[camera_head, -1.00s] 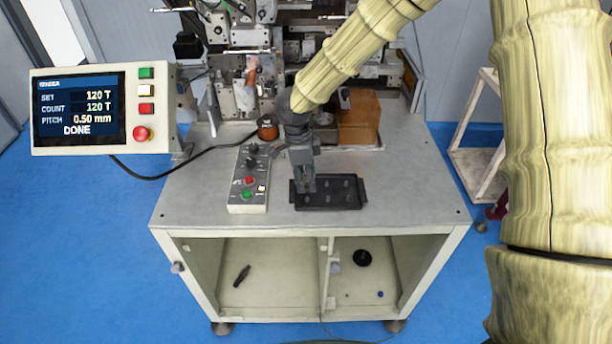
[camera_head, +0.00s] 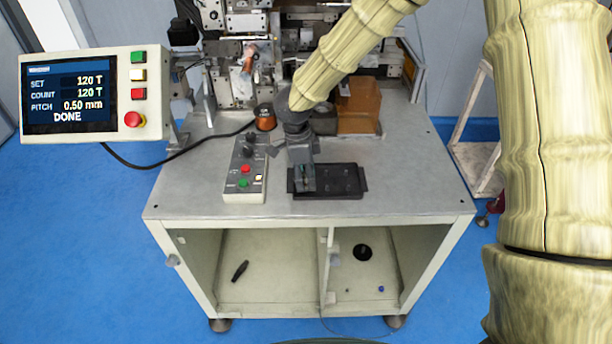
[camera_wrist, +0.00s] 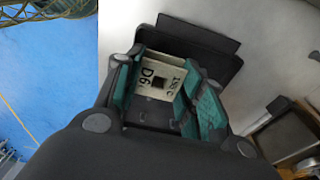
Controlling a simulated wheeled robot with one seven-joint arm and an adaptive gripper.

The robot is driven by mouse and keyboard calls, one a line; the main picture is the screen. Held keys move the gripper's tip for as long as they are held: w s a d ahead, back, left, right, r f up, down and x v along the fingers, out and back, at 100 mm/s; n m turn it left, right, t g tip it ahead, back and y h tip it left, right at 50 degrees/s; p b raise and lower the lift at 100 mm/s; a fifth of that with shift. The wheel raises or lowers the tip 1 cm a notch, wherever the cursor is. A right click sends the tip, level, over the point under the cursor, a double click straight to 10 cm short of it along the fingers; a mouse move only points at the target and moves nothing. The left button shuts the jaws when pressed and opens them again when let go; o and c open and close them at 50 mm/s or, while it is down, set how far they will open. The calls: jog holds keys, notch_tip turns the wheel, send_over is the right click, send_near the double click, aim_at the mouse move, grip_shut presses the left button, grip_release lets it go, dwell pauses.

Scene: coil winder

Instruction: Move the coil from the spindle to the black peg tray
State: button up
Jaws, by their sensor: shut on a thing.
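The black peg tray (camera_head: 345,196) lies on the bench top near its front edge, with small pegs showing on its right part. My gripper (camera_head: 307,187) points down over the tray's left part. In the wrist view my gripper (camera_wrist: 165,95) is shut on the coil (camera_wrist: 160,78), whose pale, lettered end plate with a dark square hole shows between the teal finger pads. The coil's winding is hidden. The tray's dark surface (camera_wrist: 205,45) shows behind it. I cannot tell whether the coil touches the tray or a peg. The spindle is not clearly visible.
A button box (camera_head: 245,168) stands close to the tray's left. A copper wire spool (camera_head: 265,118), an amber box (camera_head: 358,105) and the winding machine (camera_head: 228,75) stand behind. A display panel (camera_head: 95,97) reads DONE. Bench top (camera_head: 415,185) right of the tray is clear.

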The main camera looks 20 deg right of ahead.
jog(key=shift+f+b, duration=0.3)
jog(key=shift+f, duration=0.8)
jog(key=o, duration=1)
jog(key=shift+r, duration=0.15)
jog(key=r, duration=0.7)
jog(key=a+r, duration=0.1)
jog(key=r, duration=0.3)
jog(key=shift+w+a+r, duration=0.1)
jog(key=shift+w+r, duration=0.15)
jog(key=shift+r, duration=0.1)
